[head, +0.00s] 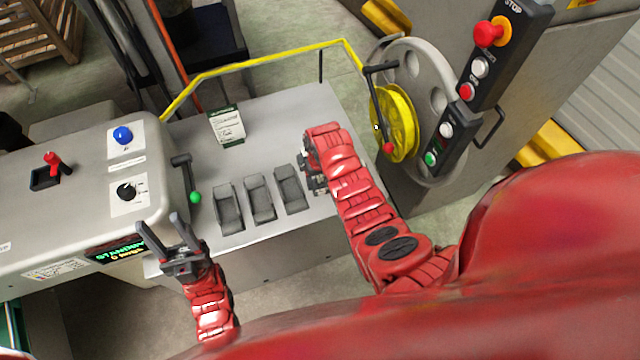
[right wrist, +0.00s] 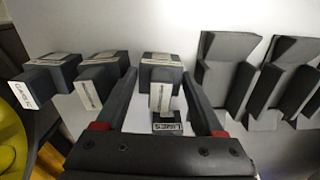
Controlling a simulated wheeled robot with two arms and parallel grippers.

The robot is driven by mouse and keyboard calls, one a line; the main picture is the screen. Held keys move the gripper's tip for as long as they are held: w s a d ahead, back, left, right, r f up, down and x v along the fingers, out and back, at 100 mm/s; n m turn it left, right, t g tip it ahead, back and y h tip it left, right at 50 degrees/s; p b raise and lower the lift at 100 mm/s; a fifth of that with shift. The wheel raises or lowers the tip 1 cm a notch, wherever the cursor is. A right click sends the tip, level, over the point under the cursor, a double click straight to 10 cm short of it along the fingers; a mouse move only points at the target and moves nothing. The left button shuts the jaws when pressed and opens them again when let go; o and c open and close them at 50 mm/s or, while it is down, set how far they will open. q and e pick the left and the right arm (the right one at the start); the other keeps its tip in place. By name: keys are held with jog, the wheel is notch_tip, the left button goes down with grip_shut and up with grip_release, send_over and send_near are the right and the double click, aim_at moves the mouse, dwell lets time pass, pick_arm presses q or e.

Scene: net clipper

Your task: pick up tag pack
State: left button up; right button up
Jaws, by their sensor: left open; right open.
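A white and green printed pack (head: 226,125), likely the tag pack, stands on the grey table near its back edge; its print is too small to read. My right gripper (head: 314,172) is over the table's right part, to the right of and nearer than the pack. In the right wrist view it is open (right wrist: 162,88), with a dark block (right wrist: 158,68) bearing a white label between or just beyond its fingers; contact cannot be told. My left gripper (head: 161,226) is open and empty beside the control console, well short of the pack.
Several dark grey holders (head: 260,198) stand on the table (head: 290,110). More labelled dark blocks (right wrist: 98,75) show in the right wrist view. A lever with a green knob (head: 195,197) juts from the console (head: 75,150). A yellow rail (head: 260,60) runs behind; a yellow wheel (head: 397,122) stands right.

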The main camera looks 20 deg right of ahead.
jog(key=shift+c, duration=0.3)
jog(key=c, duration=1)
jog(key=shift+r, duration=0.15)
